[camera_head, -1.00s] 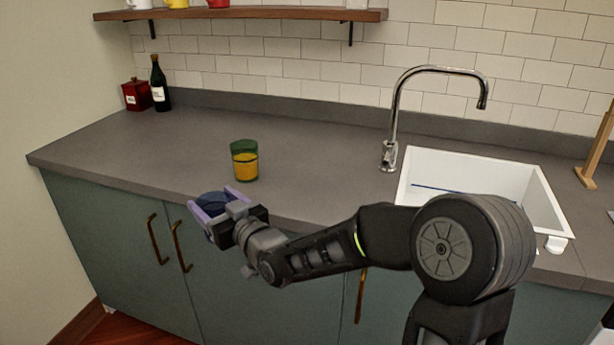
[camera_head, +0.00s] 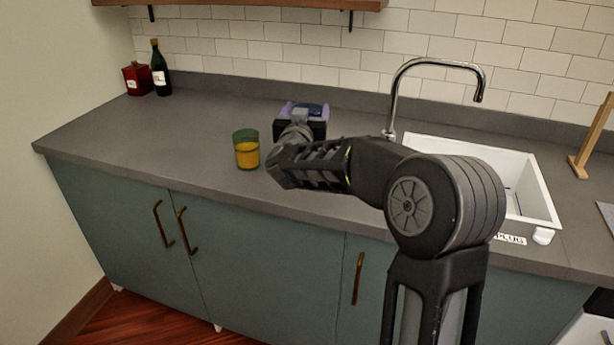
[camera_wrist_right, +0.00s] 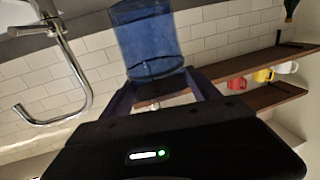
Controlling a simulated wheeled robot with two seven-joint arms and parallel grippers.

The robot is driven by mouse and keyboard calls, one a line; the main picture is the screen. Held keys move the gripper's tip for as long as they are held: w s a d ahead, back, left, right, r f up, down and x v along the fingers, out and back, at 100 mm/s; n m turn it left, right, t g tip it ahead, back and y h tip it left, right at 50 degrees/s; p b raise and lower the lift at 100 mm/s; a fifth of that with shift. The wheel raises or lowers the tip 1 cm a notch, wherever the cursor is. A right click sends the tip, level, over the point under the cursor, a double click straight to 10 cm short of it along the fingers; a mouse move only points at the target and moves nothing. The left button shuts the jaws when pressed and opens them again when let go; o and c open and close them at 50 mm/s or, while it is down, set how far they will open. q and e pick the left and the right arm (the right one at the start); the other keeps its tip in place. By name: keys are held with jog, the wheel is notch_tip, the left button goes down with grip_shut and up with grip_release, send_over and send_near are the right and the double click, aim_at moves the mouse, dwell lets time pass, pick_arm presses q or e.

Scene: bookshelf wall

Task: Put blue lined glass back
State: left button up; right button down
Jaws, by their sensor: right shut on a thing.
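My right gripper (camera_head: 303,108) is over the back part of the counter, to the right of the green and yellow glass. It is shut on the blue glass (camera_wrist_right: 147,42), which fills the top middle of the right wrist view between the two fingers. In the head view only a dark blue bit of the glass (camera_head: 312,107) shows past the gripper. The wooden shelf (camera_head: 235,3) is cut off at the top of the head view. In the right wrist view the shelf (camera_wrist_right: 268,97) bears several mugs. My left gripper is not in view.
A green glass with yellow contents (camera_head: 246,150) stands on the counter (camera_head: 150,130), close left of my right arm. A dark bottle (camera_head: 159,70) and a red box (camera_head: 136,79) stand at the back left. The faucet (camera_head: 393,95) and white sink (camera_head: 540,190) are on the right.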

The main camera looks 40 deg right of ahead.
jog(key=shift+f+b, duration=0.3)
jog(key=shift+f, duration=2.75)
jog(key=shift+f, duration=1.9)
jog(key=shift+f, duration=0.1)
jog(key=c, duration=0.6)
grip_release()
jog(key=shift+f+b, duration=0.15)
jog(key=shift+b, duration=0.15)
jog(key=shift+c, duration=0.2)
jog(key=o, duration=0.5)
jog(key=shift+c, duration=0.2)
